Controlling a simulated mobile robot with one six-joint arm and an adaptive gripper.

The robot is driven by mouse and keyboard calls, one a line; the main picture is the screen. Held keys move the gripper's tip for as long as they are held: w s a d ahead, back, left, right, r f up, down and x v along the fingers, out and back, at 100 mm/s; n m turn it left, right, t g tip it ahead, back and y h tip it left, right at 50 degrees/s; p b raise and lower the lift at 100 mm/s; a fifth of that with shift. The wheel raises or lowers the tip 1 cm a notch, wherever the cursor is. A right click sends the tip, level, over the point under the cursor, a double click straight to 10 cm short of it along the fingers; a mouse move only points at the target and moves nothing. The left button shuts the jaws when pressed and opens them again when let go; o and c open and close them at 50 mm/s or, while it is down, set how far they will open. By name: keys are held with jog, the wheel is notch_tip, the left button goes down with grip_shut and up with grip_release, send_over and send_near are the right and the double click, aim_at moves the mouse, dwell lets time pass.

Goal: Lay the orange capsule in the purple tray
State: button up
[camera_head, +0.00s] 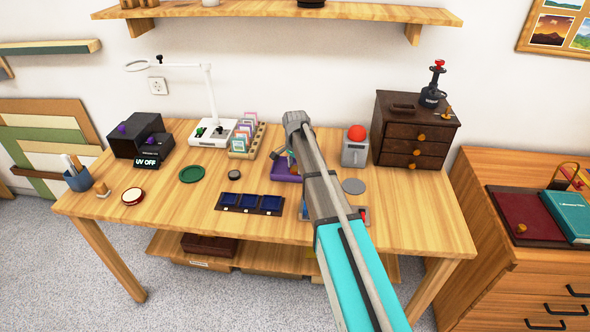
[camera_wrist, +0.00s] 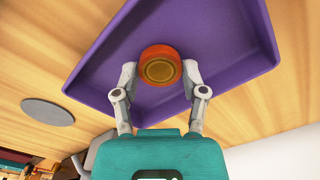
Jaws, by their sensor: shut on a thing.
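The orange capsule (camera_wrist: 160,66) shows end-on in the wrist view, between the two fingers of my gripper (camera_wrist: 158,80). My gripper is shut on it, one finger at each side. The purple tray (camera_wrist: 235,60) lies behind the capsule in that view, with its raised rim around it. I cannot tell whether the capsule touches the tray floor. In the head view, part of the purple tray (camera_head: 284,169) shows on the table to the left of my arm. My arm hides the rest of the tray, and the capsule cannot be made out there.
A grey disc (camera_wrist: 47,112) lies beside the tray; it also shows in the head view (camera_head: 353,186). A grey box with a red dome (camera_head: 356,147) and a dark drawer chest (camera_head: 416,130) stand right of my arm. A card rack (camera_head: 246,139) and blue-celled panel (camera_head: 250,203) are left.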

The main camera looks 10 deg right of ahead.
aim_at(295, 167)
jog(key=shift+f, duration=0.2)
jog(key=o, duration=1.2)
jog(key=shift+r, duration=0.2)
notch_tip(295, 167, up, 12)
jog(key=p, duration=1.2)
jog(key=s+n, duration=1.1)
jog(key=s, duration=1.8)
